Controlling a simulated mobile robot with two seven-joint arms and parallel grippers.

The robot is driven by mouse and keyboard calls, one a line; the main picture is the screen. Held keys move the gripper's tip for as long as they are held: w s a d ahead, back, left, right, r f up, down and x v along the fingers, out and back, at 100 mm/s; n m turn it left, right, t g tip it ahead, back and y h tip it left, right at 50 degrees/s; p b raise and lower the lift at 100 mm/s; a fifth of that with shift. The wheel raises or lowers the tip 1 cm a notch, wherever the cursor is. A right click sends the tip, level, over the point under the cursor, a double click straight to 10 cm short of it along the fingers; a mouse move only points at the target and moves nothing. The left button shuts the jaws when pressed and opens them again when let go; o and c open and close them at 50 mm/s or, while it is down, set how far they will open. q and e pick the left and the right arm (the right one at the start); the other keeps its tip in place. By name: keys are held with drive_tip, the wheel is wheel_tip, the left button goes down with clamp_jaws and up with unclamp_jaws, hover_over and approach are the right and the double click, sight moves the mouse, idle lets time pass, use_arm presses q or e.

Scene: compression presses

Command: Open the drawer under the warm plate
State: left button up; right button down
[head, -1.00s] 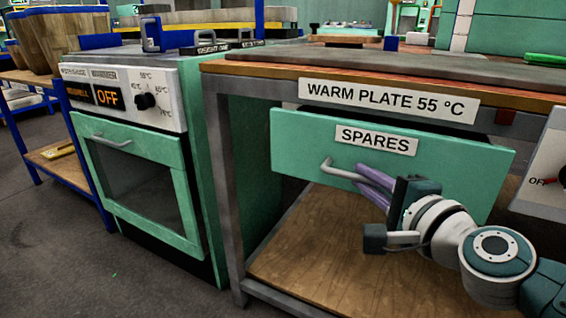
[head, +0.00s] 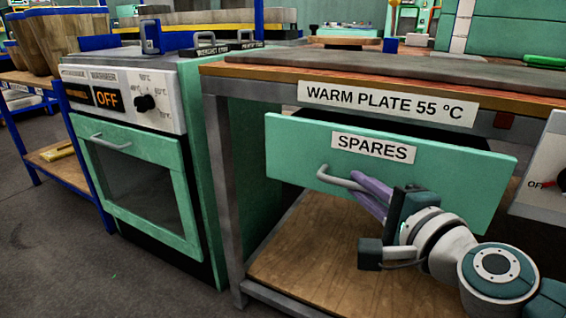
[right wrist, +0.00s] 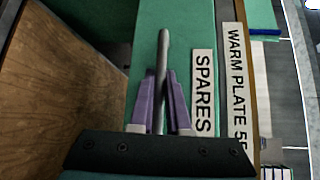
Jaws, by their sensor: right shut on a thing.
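The green drawer (head: 450,175) labelled SPARES sits under the bench edge that carries the WARM PLATE 55 °C sign (head: 388,103). The drawer stands partly pulled out, with a dark gap behind the top of its front. My right gripper (head: 358,184) is shut on the drawer's grey bar handle (head: 335,179). In the right wrist view the purple fingers (right wrist: 161,90) lie on both sides of the handle (right wrist: 163,50). The drawer's inside is hidden from the head view. My left gripper is not in view.
A wooden shelf (head: 310,255) lies below the drawer. A green oven (head: 145,185) with an OFF display stands to the left. A grey control box (head: 545,170) is at the right edge. Open floor lies in front of the oven.

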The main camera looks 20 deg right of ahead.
drive_tip(key=s+a+p, duration=0.2)
drive_tip(key=s+a, duration=1.2)
drive_tip(key=a, duration=0.3)
drive_tip(key=shift+s, duration=0.3)
drive_tip(key=shift+a+r, duration=0.1)
drive_tip(key=c, duration=0.9)
unclamp_jaws()
drive_tip(key=shift+s, duration=0.1)
drive_tip(key=s, duration=0.3)
drive_tip(key=s+p, duration=0.1)
drive_tip(key=s, duration=0.2)
drive_tip(key=s+r, duration=0.1)
drive_tip(key=s, duration=0.2)
drive_tip(key=shift+s+a+r, duration=0.1)
drive_tip(key=shift+s+a, duration=0.2)
drive_tip(key=shift+s, duration=0.05)
drive_tip(key=shift+r, duration=0.1)
